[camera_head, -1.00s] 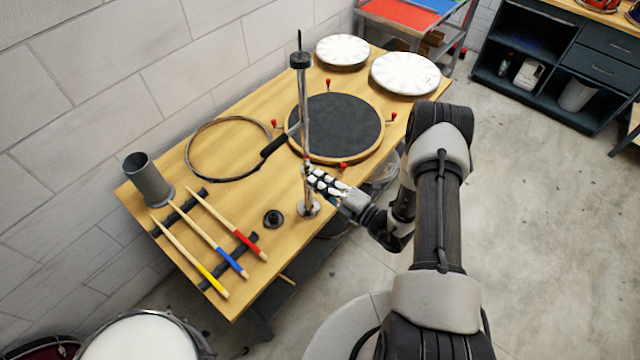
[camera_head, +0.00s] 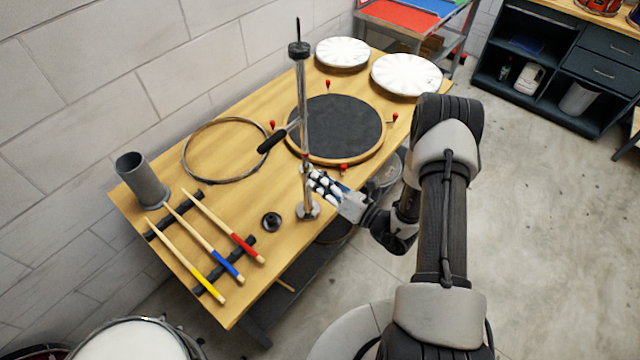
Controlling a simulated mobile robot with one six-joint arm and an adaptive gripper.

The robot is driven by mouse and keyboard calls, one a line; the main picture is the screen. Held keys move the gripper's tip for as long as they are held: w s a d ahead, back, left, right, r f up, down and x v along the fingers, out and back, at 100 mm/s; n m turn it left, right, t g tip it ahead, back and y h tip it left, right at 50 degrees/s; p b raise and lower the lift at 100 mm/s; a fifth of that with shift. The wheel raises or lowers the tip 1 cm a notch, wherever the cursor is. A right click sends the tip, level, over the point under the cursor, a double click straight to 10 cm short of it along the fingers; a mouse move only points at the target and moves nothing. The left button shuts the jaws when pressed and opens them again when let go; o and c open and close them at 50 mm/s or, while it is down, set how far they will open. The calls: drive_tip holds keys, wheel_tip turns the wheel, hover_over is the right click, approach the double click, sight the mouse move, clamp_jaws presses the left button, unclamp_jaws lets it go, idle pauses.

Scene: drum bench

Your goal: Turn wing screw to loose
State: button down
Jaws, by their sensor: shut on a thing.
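A metal stand (camera_head: 304,120) rises upright from a round base (camera_head: 308,210) near the bench's front edge. A black handle (camera_head: 272,141) sticks out from its post to the left. My gripper (camera_head: 309,176) reaches in from the right and is shut at the lower part of the post. The wing screw itself cannot be made out; it is small and most likely hidden between my fingers. A small red spot shows on the post just above the fingertips.
A round black pad (camera_head: 338,128) with red-tipped pegs lies behind the stand. A hoop (camera_head: 226,149), a grey cup (camera_head: 142,180), several drumsticks (camera_head: 212,250) and a small black disc (camera_head: 271,222) lie to the left. Two white drumheads (camera_head: 406,74) lie at the back.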

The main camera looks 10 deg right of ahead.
drive_tip(key=shift+n, duration=0.8)
drive_tip(key=shift+b, duration=0.3)
drive_tip(key=c, duration=1.7)
unclamp_jaws()
drive_tip(key=v, duration=1.2)
